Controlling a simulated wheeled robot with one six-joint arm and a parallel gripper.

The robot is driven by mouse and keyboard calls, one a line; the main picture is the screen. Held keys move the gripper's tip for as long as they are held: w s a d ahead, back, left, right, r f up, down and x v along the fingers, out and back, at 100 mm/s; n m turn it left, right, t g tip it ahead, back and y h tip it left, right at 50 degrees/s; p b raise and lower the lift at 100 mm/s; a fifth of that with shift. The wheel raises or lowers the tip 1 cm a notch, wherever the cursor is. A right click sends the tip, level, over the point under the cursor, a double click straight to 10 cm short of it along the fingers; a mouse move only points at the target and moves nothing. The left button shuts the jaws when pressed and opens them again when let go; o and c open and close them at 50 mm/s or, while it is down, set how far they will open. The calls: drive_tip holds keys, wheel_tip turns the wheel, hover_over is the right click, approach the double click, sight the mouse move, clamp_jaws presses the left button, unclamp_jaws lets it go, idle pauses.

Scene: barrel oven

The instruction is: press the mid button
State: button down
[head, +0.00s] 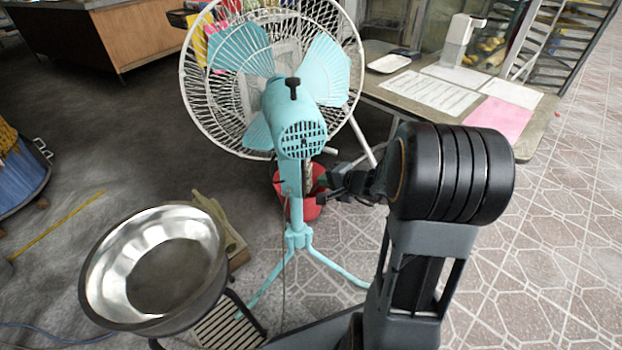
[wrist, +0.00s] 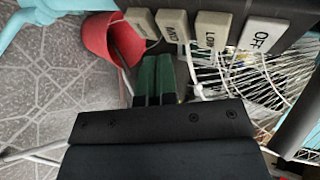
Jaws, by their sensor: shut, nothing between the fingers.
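The turquoise standing fan (head: 293,115) shows its back to me in the head view. In the wrist view its row of pale buttons crosses the top of a dark panel. The MID button (wrist: 173,25) is second from the left, between a button with an unclear label (wrist: 142,23) and the LOW button (wrist: 212,30). The OFF button (wrist: 262,33) is at the right. My gripper (wrist: 156,62) is shut and empty, its green fingertips just below the MID button in the picture. I cannot tell if they touch it. My gripper (head: 325,184) is beside the fan's post in the head view.
A red bucket (wrist: 107,40) stands beyond the fan's post. A metal bowl (head: 150,265) is at the lower left in the head view. A table (head: 520,140) with papers is behind at the right. Tiled floor is open at the right.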

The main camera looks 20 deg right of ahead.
drive_tip(key=shift+w+a, duration=0.1)
drive_tip(key=shift+a, duration=0.1)
idle(0.5)
drive_tip(key=shift+w+a+b, duration=0.15)
drive_tip(key=shift+a+b, duration=0.05)
drive_tip(key=shift+b, duration=0.3)
drive_tip(key=shift+w+a+b, duration=0.25)
drive_tip(key=shift+a+b, duration=0.05)
idle(0.5)
drive_tip(key=shift+s+d, duration=0.1)
idle(0.3)
drive_tip(key=shift+s+d, duration=0.45)
drive_tip(key=shift+d, duration=0.15)
drive_tip(key=s+d, duration=0.1)
drive_tip(key=d, duration=0.1)
drive_tip(key=s+d, duration=0.2)
drive_tip(key=shift+b, duration=0.4)
idle(0.5)
